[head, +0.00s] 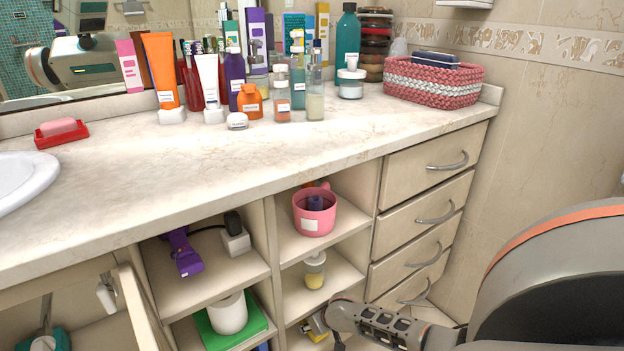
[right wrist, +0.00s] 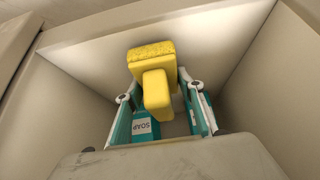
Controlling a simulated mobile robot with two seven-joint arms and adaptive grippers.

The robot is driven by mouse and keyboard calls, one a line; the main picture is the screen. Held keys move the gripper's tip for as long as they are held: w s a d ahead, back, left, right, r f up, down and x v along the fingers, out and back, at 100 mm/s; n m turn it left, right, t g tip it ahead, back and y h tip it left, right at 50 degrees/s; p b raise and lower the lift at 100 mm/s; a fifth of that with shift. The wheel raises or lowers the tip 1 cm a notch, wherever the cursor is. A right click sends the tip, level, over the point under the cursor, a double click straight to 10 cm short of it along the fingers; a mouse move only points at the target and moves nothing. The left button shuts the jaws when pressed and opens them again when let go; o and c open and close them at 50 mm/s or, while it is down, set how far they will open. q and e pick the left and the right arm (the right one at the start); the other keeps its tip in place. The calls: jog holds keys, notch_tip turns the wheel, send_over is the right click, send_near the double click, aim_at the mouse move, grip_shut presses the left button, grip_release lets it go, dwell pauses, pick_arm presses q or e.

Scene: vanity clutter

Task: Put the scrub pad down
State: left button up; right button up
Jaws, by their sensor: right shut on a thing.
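The yellow scrub pad (right wrist: 152,62) has a block-shaped yellow grip (right wrist: 155,90) and sits between the fingers of my right gripper (right wrist: 162,105), which is shut on it. In the head view, my right gripper (head: 322,322) reaches into the low part of the middle shelf column. A bit of yellow (head: 316,324) shows at its tip, mostly cut off by the frame edge and the gripper. I cannot tell whether the pad touches a shelf surface. My left gripper is not in view.
Pale compartment walls (right wrist: 240,60) close in on both sides. A yellow jar (head: 314,270) and a pink pot (head: 314,212) stand on the shelves above. Drawers (head: 415,220) are to the right.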

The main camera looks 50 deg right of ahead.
jog(key=shift+f, duration=0.3)
jog(key=shift+s+f, duration=0.1)
